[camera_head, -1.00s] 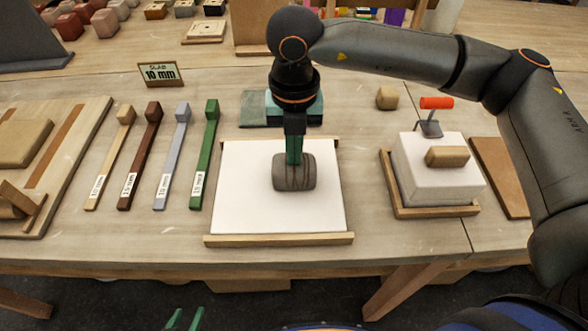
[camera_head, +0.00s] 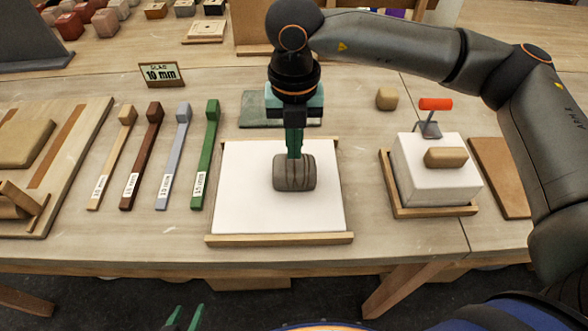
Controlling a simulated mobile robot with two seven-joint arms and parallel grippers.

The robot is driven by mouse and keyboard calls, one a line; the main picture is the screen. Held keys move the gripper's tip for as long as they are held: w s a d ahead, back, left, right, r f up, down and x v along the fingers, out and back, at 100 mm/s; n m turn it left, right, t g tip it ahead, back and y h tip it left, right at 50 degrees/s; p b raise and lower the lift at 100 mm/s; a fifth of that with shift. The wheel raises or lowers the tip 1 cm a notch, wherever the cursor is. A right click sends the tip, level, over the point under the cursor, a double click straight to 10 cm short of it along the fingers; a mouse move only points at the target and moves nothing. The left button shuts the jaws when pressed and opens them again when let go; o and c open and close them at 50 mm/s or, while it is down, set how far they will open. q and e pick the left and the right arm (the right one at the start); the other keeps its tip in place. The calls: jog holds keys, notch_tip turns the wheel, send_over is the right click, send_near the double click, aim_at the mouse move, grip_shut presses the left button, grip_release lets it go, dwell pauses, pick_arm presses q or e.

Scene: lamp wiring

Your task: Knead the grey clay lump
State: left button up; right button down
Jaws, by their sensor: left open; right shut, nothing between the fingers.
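The grey clay lump (camera_head: 295,176) sits on the white board (camera_head: 245,215) in the middle of the table. It is a rounded block with several grooves across its top. My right gripper (camera_head: 295,152) comes down from above with its green fingers together and empty. Its tips are at the far top edge of the lump; I cannot tell whether they touch it. My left gripper (camera_head: 184,318) shows only as two green fingertips at the bottom edge, apart and empty, in front of the table.
Several sticks, one of them green (camera_head: 205,155), lie left of the board. A white block (camera_head: 435,180) in a wooden tray, with a tan piece (camera_head: 446,157) on it, stands at right. A "10 mm" sign (camera_head: 162,75) and a grey-green mat (camera_head: 258,110) are behind.

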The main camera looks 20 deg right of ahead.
aim_at(294, 172)
jog(key=shift+f+b, duration=1)
jog(key=shift+f, duration=0.1)
jog(key=shift+r+p, duration=0.7)
jog(key=shift+r, duration=0.5)
jog(key=shift+f, duration=0.25)
jog(key=shift+f+b, duration=1)
jog(key=shift+b, duration=0.25)
jog(key=shift+s, duration=0.1)
